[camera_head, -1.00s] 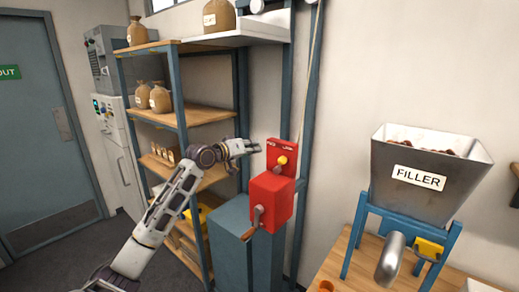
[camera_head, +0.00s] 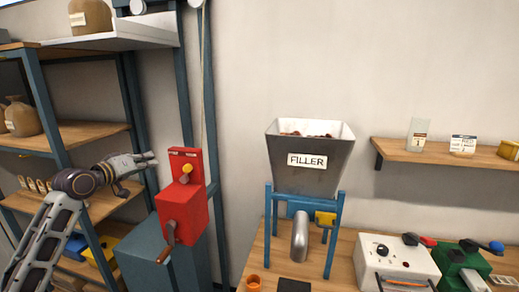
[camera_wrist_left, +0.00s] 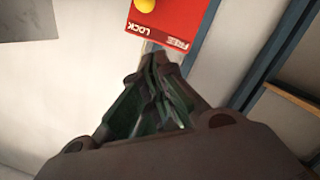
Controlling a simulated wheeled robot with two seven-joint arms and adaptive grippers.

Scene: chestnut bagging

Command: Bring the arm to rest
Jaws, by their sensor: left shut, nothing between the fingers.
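My left arm comes in from the left in the head view, and its gripper (camera_head: 138,163) is just left of the red crank box. The fingers are closed with nothing between them. In the left wrist view the closed fingertips (camera_wrist_left: 158,62) point toward a red panel (camera_wrist_left: 172,20) with a yellow knob and the word LOCK. In the head view the red box (camera_head: 183,211) with its crank handle (camera_head: 168,240) stands on a blue-grey cabinet. The gripper looks apart from the panel (camera_head: 186,160). My right gripper is out of view.
Wooden shelves (camera_head: 92,133) with sacks stand behind the arm. To the right, a hopper labelled FILLER (camera_head: 311,150) stands on a blue frame over a wooden bench. A white machine (camera_head: 396,262) and a green machine (camera_head: 462,266) sit further right. A wall shelf (camera_head: 440,152) holds small packs.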

